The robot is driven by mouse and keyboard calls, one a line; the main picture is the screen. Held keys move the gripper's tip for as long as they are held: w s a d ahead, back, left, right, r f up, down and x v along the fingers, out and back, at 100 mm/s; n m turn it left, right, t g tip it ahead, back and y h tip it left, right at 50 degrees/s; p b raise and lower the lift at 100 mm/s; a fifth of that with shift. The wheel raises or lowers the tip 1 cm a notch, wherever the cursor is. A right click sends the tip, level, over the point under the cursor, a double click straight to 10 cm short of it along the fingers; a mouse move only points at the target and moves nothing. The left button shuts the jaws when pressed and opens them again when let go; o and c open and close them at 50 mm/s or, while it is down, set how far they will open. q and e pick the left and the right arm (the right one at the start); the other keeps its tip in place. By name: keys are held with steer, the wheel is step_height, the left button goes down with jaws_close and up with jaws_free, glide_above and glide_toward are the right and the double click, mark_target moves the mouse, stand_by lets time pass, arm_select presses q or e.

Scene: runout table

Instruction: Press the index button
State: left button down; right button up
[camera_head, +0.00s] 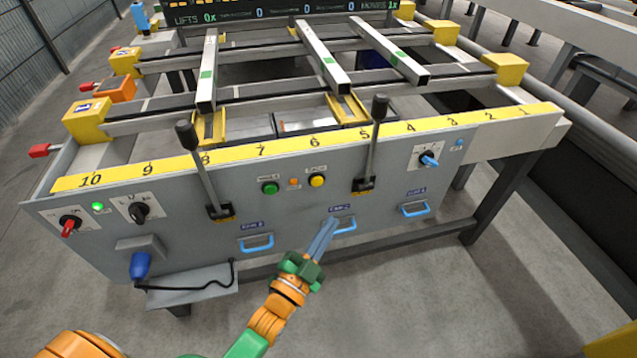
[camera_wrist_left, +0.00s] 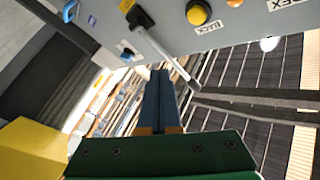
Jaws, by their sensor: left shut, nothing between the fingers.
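The green button (camera_head: 270,188) is on the grey front panel, under a small label too small to read in the head view. A yellow button (camera_head: 317,180) sits to its right and also shows in the left wrist view (camera_wrist_left: 198,12), beside a label reading BACK. A partly cut-off INDEX label (camera_wrist_left: 289,4) shows there too; its button is out of that view. My left gripper (camera_head: 329,226) is shut and empty, below and right of both buttons. Its fingertips overlap the middle blue handle in the picture; contact cannot be told. My right gripper is not in view.
Two black-knobbed levers (camera_head: 198,165) (camera_head: 372,140) flank the buttons. A small orange lamp (camera_head: 294,182) sits between the buttons. Blue handles (camera_head: 257,244) (camera_head: 415,210) line the lower panel. Steel bars (camera_head: 322,57) lie across the table behind.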

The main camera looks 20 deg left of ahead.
mark_target(317, 181)
arm_select(q)
steer(key=w+a+b, duration=0.3)
steer(key=w+a, duration=0.1)
steer(key=w, duration=0.3)
steer(key=shift+a, duration=0.4)
steer(key=shift+w, duration=0.1)
steer(key=shift+w+f, duration=0.1)
stand_by(1.5)
steer(key=shift+w+a, duration=0.2)
steer(key=shift+w, duration=0.05)
